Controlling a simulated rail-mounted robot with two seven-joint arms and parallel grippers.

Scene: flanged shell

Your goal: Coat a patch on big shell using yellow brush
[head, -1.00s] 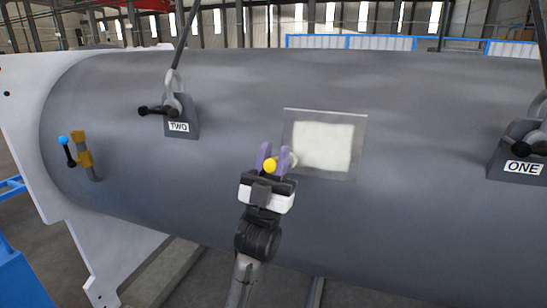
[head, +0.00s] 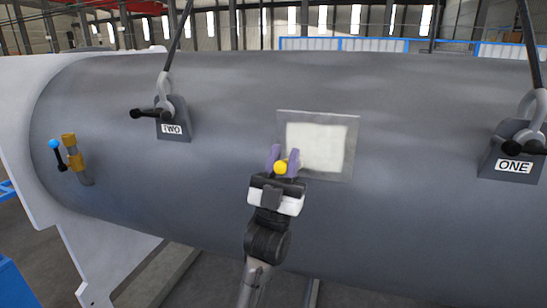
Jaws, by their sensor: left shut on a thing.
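The big shell (head: 240,85) is a large grey cylinder lying across the head view. A square patch (head: 318,147) with a whitish middle and a grey, see-through-looking border sits on its near face. My left gripper (head: 283,163), with purple fingers, is shut on the yellow brush (head: 280,168), of which only a round yellow end shows. The gripper overlaps the patch's lower left corner in the picture. The brush's bristles are hidden, and I cannot tell whether they touch the patch. My right gripper is not in view.
Lifting lugs labelled TWO (head: 173,118) and ONE (head: 514,153) stick out of the shell, with slings running up. A blue-tipped valve handle (head: 56,147) on a brass fitting (head: 74,153) is at the left. A white flange plate (head: 20,130) closes the left end.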

